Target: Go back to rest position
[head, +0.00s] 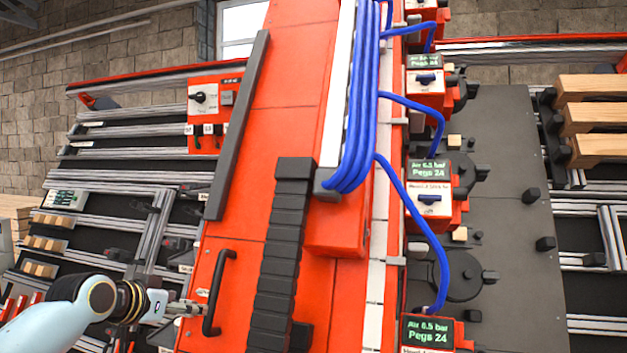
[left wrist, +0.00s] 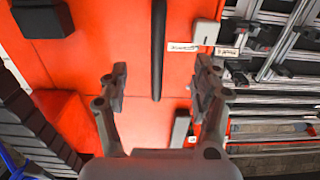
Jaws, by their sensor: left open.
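My left gripper (head: 190,308) comes in from the lower left, with its fingertips close to the lower part of a black handle (head: 218,288) on the orange gantry panel. In the left wrist view the gripper (left wrist: 161,86) is open and empty, its two fingers apart. The black handle bar (left wrist: 159,45) shows beyond and between the fingers there; I cannot tell whether they touch it. My right gripper is not in view.
The orange gantry panel (head: 235,240) fills the middle, with a black segmented cable chain (head: 280,240) and blue hoses (head: 359,100). Orange peg stations (head: 430,190) stand to its right. Wooden pallet boards (head: 590,118) lie far right. Rails (head: 130,188) run at left.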

